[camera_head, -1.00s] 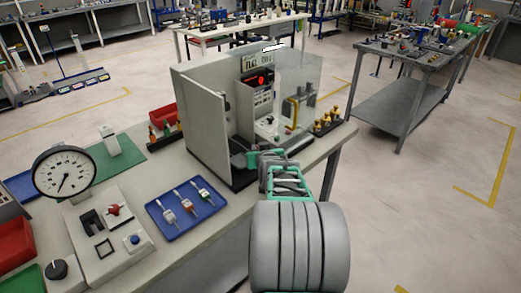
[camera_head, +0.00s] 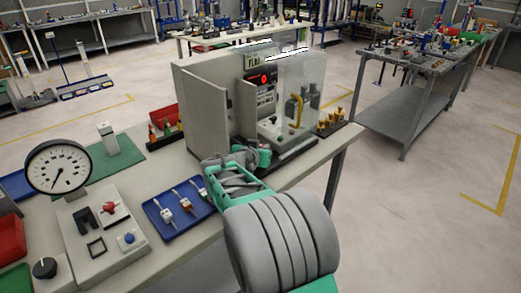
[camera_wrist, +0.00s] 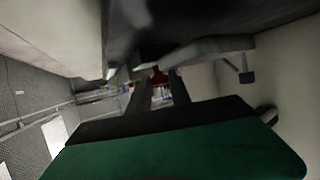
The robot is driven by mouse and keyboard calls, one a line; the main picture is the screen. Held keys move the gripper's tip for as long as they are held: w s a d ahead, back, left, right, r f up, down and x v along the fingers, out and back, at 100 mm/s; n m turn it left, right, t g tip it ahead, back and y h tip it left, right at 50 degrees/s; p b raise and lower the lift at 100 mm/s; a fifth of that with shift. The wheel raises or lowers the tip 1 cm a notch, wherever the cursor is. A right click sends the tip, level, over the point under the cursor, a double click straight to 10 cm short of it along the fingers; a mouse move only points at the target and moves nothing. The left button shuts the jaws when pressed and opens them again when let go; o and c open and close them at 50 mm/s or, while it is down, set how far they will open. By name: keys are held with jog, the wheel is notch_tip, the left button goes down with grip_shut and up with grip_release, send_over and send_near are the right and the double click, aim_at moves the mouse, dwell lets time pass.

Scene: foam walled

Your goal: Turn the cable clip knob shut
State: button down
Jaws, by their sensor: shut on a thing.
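My gripper (camera_head: 264,156) is at the open front of a grey walled test box (camera_head: 206,112), low near its floor. In the wrist view its two dark fingers (camera_wrist: 160,85) reach forward with a small red part between their tips. This red part (camera_wrist: 158,74) looks like the cable clip knob; it is small and blurred, and its turn angle cannot be told. The fingers are shut on it. In the head view my own wrist and the box wall hide most of the clip.
A clear panel (camera_head: 303,95) stands at the box's right side, with a yellow handle (camera_head: 296,110) by it. A blue tray (camera_head: 168,231) with small tools lies left of my arm. A dial gauge (camera_head: 58,168) and a switch panel (camera_head: 88,258) stand further left.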

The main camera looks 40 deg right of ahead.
jog(key=c, duration=1.2)
grip_release()
